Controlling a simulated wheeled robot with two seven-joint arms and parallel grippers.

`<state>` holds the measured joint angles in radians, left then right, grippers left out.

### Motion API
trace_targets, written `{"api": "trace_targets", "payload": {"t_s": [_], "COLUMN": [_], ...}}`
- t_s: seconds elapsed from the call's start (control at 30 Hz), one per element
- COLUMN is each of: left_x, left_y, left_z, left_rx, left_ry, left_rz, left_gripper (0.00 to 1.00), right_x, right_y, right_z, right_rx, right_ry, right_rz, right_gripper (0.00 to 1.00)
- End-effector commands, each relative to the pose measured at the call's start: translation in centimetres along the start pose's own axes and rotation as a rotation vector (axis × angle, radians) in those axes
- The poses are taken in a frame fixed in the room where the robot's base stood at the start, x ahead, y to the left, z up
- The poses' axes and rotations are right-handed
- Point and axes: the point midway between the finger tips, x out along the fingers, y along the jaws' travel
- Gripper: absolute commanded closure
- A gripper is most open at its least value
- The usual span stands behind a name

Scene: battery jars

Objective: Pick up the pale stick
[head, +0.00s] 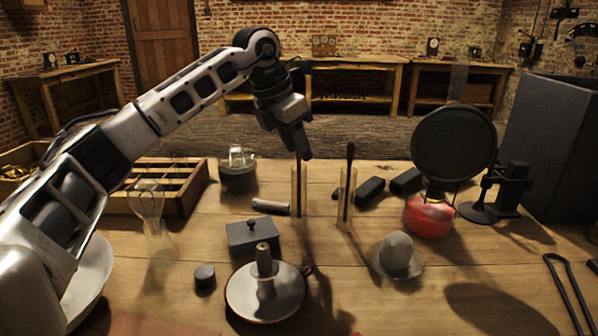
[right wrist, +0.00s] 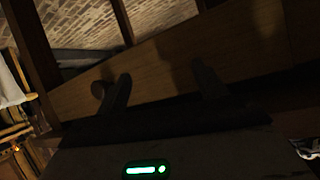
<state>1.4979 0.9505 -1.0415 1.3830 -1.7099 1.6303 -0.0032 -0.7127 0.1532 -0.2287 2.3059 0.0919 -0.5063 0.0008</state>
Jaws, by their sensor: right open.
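A short pale grey stick (head: 270,206) lies on the table in the head view, left of a narrow glass jar (head: 304,192). My left gripper (head: 303,154) points down right at the mouth of this jar. A thin upright stick shows inside the jar; whether the fingers touch it is unclear, and I cannot tell how far they are apart. A second glass jar (head: 342,200) to the right holds a dark rod (head: 350,160) that stands out above its rim. My right gripper (right wrist: 163,85) shows in the right wrist view with its fingers apart and nothing between them.
A dark lidded box (head: 252,236), a candle dish (head: 235,305), a red burner (head: 430,218) and a round dark disc (head: 453,145) surround the jars. A wooden compartment tray (head: 183,200) stands left. Wooden furniture fills the right wrist view.

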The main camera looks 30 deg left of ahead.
Motion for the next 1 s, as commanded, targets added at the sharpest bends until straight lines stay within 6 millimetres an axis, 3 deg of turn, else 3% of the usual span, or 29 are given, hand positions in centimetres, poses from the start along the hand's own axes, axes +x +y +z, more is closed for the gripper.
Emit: {"api": "trace_targets", "payload": {"t_s": [0.13, 0.4, 0.57, 1.0], "left_x": [1.8, 2.1, 2.1, 1.6], "left_y": [0.0, 0.0, 0.0, 0.0], "left_z": [-0.1, 0.0, 0.0, 0.2], "left_rx": [0.0, 0.0, 0.0, 0.0], "left_ry": [0.001, 0.0, 0.0, -0.003], "left_rz": [0.001, 0.001, 0.001, 0.001], "left_gripper": [0.61, 0.61, 1.0, 1.0], "right_x": [0.5, 0.5, 0.5, 0.4], "right_y": [0.0, -0.1, -0.1, -0.1], "right_z": [1.0, 1.1, 1.0, 0.7], "right_rx": [0.001, 0.004, 0.004, 0.004], "right_ry": [-0.021, -0.024, -0.022, -0.017], "right_rz": [-0.004, -0.007, -0.007, -0.004], "right_gripper": [0.3, 0.3, 0.3, 0.3]}}
